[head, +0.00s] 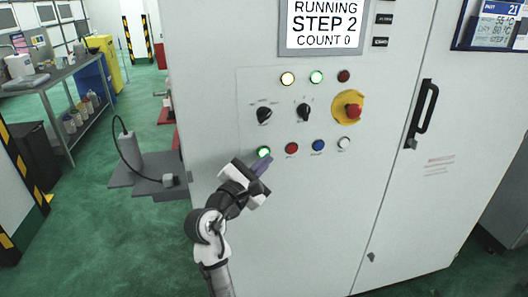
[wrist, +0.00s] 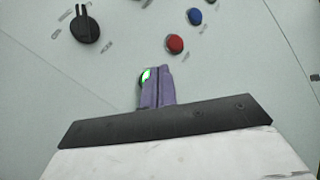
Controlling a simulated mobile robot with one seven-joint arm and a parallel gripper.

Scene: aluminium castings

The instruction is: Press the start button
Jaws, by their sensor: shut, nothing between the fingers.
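The green-lit button (head: 264,152) is at the left end of the lower button row on the cabinet's panel. It also shows in the wrist view (wrist: 145,75), partly hidden by the fingers. My gripper (head: 266,160) is shut and empty, its purple fingers pointing at the panel just at the button's lower right. In the wrist view the closed fingertips (wrist: 155,68) overlap the button's right side. I cannot tell if they touch it. The display (head: 322,26) on the cabinet reads RUNNING, STEP 2, COUNT 0.
Red (head: 291,148), blue (head: 318,146) and white (head: 344,143) buttons sit to the right. Above are two black selector knobs, lamps and a red emergency stop (head: 348,106) on yellow. A black door handle (head: 422,114) stands out farther right. A grey stand (head: 150,172) is left of the cabinet.

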